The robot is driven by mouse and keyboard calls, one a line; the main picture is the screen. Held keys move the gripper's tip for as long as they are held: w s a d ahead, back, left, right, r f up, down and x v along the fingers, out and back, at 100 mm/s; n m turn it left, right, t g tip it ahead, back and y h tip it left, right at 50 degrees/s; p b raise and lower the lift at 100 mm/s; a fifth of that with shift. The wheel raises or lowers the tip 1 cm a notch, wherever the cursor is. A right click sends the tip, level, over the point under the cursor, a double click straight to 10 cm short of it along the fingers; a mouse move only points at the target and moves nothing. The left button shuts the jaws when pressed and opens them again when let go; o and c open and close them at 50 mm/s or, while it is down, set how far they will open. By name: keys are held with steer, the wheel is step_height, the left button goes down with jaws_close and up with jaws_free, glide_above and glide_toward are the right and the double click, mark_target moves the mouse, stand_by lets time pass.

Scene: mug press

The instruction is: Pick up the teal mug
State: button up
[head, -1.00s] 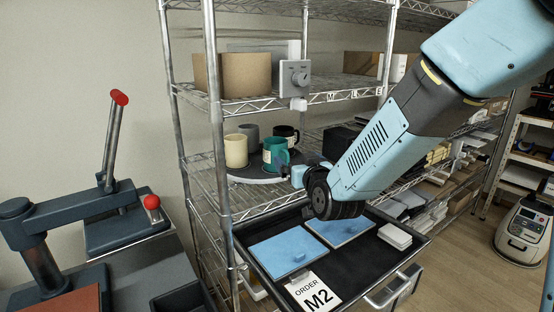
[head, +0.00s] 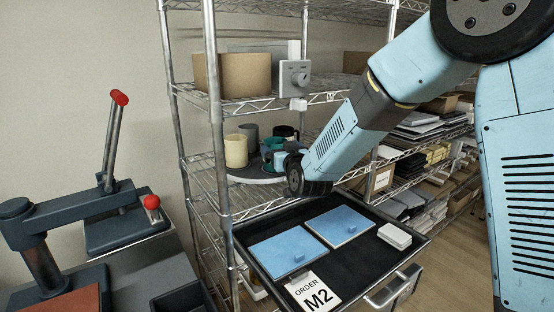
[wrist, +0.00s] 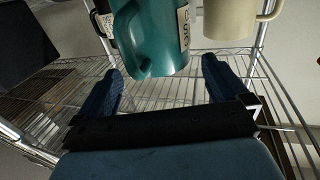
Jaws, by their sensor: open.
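The teal mug (head: 271,146) stands on a dark round tray (head: 245,177) on the middle wire shelf. The blue fingers are open, one on each side of the mug's line. The mug is not gripped, and its top is cut off by the frame.
A cream mug (head: 236,150) stands left of the teal mug, also in the wrist view (wrist: 230,18). A dark grey mug (head: 250,132) and a black mug (head: 286,133) stand behind. A drawer (head: 377,252) with blue plates is pulled out below. A shelf post (head: 214,120) stands at left.

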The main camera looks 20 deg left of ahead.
mark_target(279, 146)
steer(key=shift+x, duration=2)
steer(key=c, duration=1.6)
